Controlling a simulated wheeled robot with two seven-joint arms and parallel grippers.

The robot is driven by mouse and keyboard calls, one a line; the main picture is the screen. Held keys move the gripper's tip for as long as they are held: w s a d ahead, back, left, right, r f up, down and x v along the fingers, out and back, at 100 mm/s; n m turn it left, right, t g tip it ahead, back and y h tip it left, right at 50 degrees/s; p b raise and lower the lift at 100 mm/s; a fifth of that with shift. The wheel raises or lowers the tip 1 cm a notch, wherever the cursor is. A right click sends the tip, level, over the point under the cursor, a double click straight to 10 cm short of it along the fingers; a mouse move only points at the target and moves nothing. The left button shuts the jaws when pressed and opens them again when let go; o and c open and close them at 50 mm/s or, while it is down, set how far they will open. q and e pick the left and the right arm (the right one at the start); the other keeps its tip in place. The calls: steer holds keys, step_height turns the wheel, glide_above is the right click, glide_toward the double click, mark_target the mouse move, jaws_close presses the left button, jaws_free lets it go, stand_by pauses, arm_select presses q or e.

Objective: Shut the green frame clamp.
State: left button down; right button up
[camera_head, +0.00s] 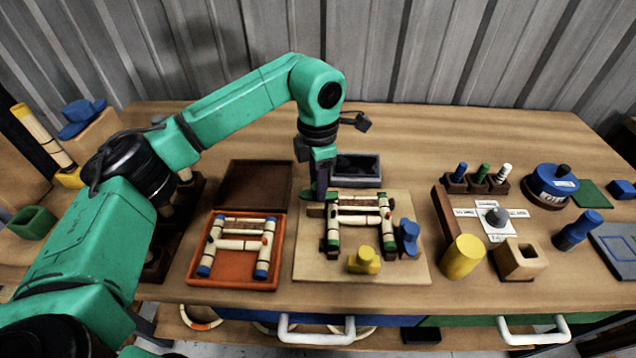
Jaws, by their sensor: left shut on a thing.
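The green frame clamp (309,196) is at the upper left corner of a light wooden board (308,268), mostly hidden behind my gripper. My left gripper (321,192) points down there and is shut on the green clamp. Its fingertips are small and dark, so the clamp's exact angle is hard to tell. A rattan frame (360,217) with green-banded ends lies on the board, just right of my gripper. A blue clamp (408,232) stands at the frame's right side and a yellow clamp (364,261) at its lower edge. My right gripper is out of view.
An orange tray (194,269) with a blue-ended rattan frame lies left of the board. A dark grey tray (358,179) stands behind it. To the right are a yellow cylinder (463,257), a hollow wooden block (523,262) and a blue round container (553,183).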

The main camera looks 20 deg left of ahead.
arm_select(q)
steer(key=shift+r, duration=0.1)
steer(key=c, duration=0.5)
jaws_free()
steer(key=shift+r, duration=0.4)
step_height(320, 180, up, 14)
steer(key=shift+f, duration=0.15)
steer(key=shift+p, duration=0.3)
